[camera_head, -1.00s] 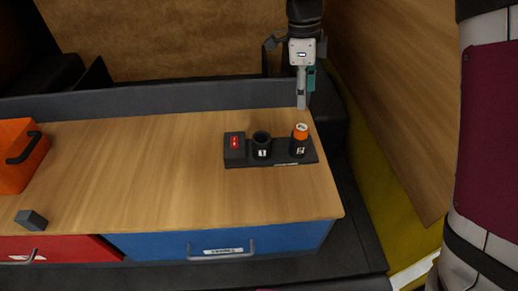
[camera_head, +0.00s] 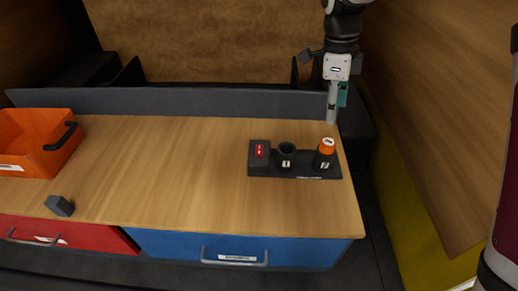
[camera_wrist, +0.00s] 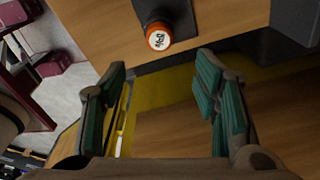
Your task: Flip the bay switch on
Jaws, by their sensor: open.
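The bay switch (camera_head: 262,151) is a small red switch on a dark block at the left end of a dark base plate (camera_head: 312,172) on the wooden bench. The same plate bears an empty-looking dark cup (camera_head: 286,155) in the middle and a dark holder with an orange-topped cylinder (camera_head: 326,147) at the right. My gripper (camera_head: 333,117) points down at the bench's back right corner, behind and right of the plate. In the wrist view, my gripper (camera_wrist: 160,90) has its teal-padded fingers wide apart with nothing between them. The orange-topped cylinder (camera_wrist: 159,36) shows beyond the fingertips; the switch is out of that view.
An orange bin (camera_head: 40,140) stands at the bench's left, with a small grey block (camera_head: 59,205) in front. A low dark wall (camera_head: 190,101) runs along the back. The middle of the wooden bench top (camera_head: 185,165) is clear. A wooden panel (camera_head: 440,110) rises at the right.

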